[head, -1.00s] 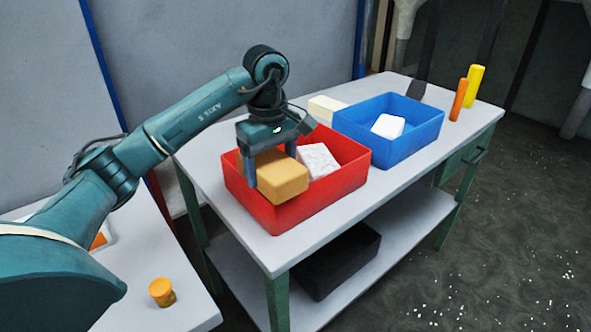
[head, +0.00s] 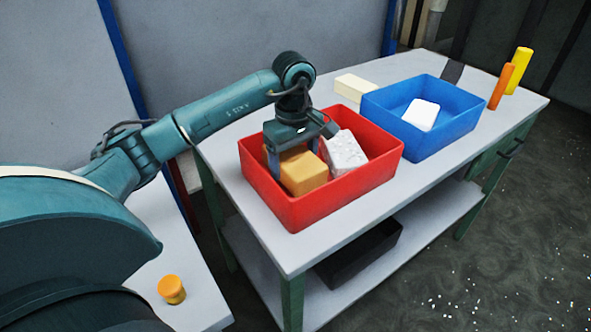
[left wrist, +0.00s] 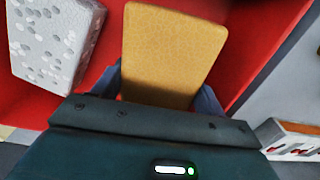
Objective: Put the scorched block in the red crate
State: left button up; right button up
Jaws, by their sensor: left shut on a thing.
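The scorched block (head: 303,172) is a tan-brown block, down inside the red crate (head: 322,208) at its left part. My left gripper (head: 291,160) is shut on it from above, with a finger on either side. In the left wrist view the block (left wrist: 172,52) sits between the fingers over the red crate floor (left wrist: 100,95). Whether its underside touches the crate floor is hidden. A white speckled block (head: 344,152) lies in the crate to its right and also shows in the left wrist view (left wrist: 52,38). My right gripper is not in view.
A blue crate (head: 440,143) with a white block (head: 421,115) stands right of the red crate. A cream block (head: 356,89) lies behind. Orange (head: 500,88) and yellow (head: 519,70) cylinders stand at the far right. A black bin (head: 358,255) sits on the lower shelf.

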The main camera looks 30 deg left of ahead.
pick_arm(q)
notch_tip(320, 180, down, 3)
jog(key=shift+f, duration=0.15)
jog(key=shift+f, duration=0.1)
jog(key=shift+f, duration=0.15)
jog(key=o, duration=1)
jog(key=shift+c, duration=0.2)
